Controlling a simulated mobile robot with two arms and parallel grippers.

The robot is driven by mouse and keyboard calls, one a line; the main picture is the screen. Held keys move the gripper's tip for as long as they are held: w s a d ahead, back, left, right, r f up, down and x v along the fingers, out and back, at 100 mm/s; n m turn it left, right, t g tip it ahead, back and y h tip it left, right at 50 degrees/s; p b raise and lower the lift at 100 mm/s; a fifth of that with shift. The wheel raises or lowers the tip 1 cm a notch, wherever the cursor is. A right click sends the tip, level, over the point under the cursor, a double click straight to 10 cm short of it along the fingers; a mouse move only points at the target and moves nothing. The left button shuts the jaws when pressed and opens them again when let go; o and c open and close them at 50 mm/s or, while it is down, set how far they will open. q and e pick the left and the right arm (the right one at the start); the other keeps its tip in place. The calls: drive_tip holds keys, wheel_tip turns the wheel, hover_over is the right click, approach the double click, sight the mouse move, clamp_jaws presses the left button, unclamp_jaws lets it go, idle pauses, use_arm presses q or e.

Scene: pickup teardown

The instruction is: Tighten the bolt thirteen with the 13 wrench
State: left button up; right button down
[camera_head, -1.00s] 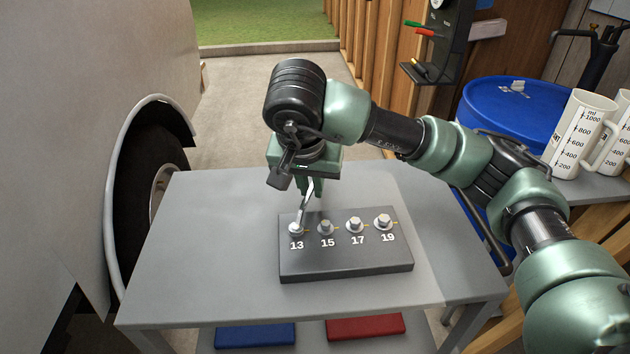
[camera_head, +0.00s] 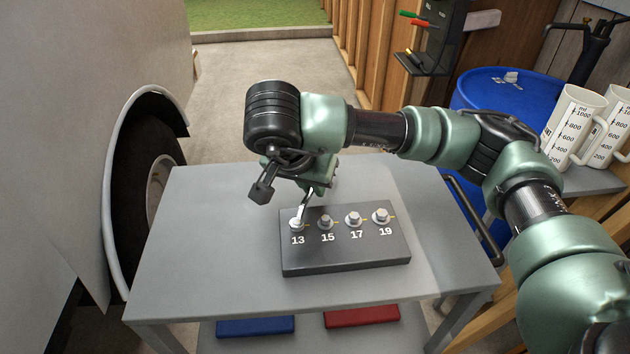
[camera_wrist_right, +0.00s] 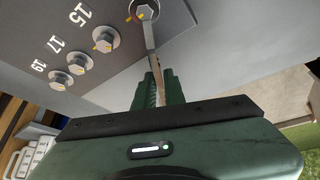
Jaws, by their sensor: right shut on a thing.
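The bolt thirteen (camera_head: 296,224) is at the left end of a dark block (camera_head: 345,255) on the grey table. It also shows at the top of the right wrist view (camera_wrist_right: 144,11). My right gripper (camera_head: 318,183) is shut on the 13 wrench (camera_head: 305,205), behind the block. The wrench also shows in the right wrist view (camera_wrist_right: 151,42), running from between the fingers (camera_wrist_right: 159,88) to bolt thirteen. Its head is at the bolt, and I cannot tell how fully it is seated. My left gripper is not in view.
Bolts 15 (camera_head: 325,221), 17 (camera_head: 353,218) and 19 (camera_head: 381,215) stand in a row to the right. The grey table (camera_head: 215,260) is clear around the block. A wheel (camera_head: 150,190) is at the left and a blue barrel (camera_head: 500,95) at the back right.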

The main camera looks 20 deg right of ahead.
drive_tip(key=shift+s+a+r, duration=0.1)
drive_tip(key=shift+a+r, duration=0.05)
drive_tip(key=shift+a, duration=0.05)
drive_tip(key=shift+s+d+r+m+p, duration=0.2)
drive_tip(key=shift+r+m+p, duration=0.1)
drive_tip(key=shift+p, duration=0.5)
drive_tip(key=shift+s+d+f+m+g+h+p, duration=0.15)
drive_tip(key=shift+s+d+m+g+h+p, duration=0.2)
drive_tip(key=shift+m+p, duration=0.3)
drive_tip(key=shift+s+f+m, duration=0.1)
drive_tip(key=shift+f+m, duration=0.1)
drive_tip(key=shift+m, duration=0.05)
drive_tip(key=shift+a+b, duration=0.1)
drive_tip(key=shift+b, duration=0.5)
